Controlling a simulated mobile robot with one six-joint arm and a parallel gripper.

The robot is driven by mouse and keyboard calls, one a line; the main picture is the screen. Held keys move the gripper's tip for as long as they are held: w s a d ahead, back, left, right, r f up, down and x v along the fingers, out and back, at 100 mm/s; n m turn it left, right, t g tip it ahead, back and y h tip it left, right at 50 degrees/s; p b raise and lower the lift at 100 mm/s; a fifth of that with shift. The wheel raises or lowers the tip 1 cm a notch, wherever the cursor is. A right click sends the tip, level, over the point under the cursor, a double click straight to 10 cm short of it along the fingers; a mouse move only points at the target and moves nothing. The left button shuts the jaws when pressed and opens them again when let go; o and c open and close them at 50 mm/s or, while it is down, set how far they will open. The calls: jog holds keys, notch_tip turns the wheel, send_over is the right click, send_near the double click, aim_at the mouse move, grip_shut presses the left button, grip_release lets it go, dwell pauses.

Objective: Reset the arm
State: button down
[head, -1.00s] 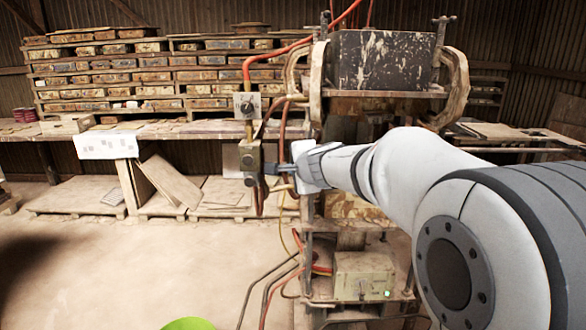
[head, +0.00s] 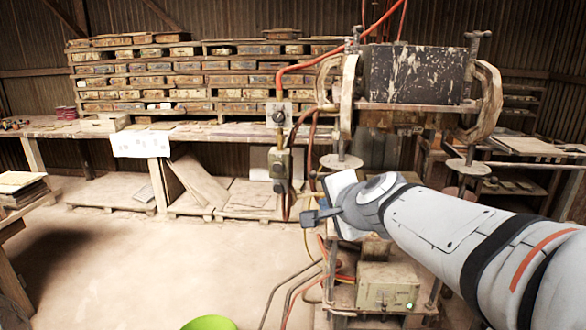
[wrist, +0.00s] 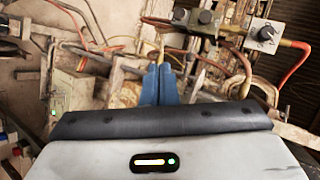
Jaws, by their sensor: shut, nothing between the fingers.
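My gripper (head: 308,218) is in front of the tile press, at its lower left, below the control boxes. In the wrist view its two blue fingers (wrist: 159,84) are together with nothing between them. The tile press (head: 415,75) has a dark, paint-worn block on top and rusty curved side pieces. Its control boxes (head: 279,165) hang on a pipe at its left; they also show at the upper right of the wrist view (wrist: 264,35). My arm hides part of the press's lower frame.
A cream power box (head: 386,287) with a green light sits low on the press. Cables and hoses (head: 290,290) run beside it. A workbench (head: 225,132) with stacked boxed shelves stands behind. A green round object (head: 209,323) lies at the bottom edge. Floor at left is clear.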

jog(key=s+d+f+n+g+h, duration=0.1)
jog(key=s+f+n+g, duration=0.3)
jog(key=s, duration=0.6)
jog(key=s+d+f+n+g+h, duration=0.2)
jog(key=s+d+f+n+g, duration=0.2)
jog(key=s+f+n, duration=0.5)
notch_tip(320, 180, down, 2)
jog(key=shift+s+d+f+g, duration=0.2)
jog(key=shift+s+g, duration=0.2)
jog(key=shift+s, duration=0.45)
jog(key=c, duration=2.2)
grip_release()
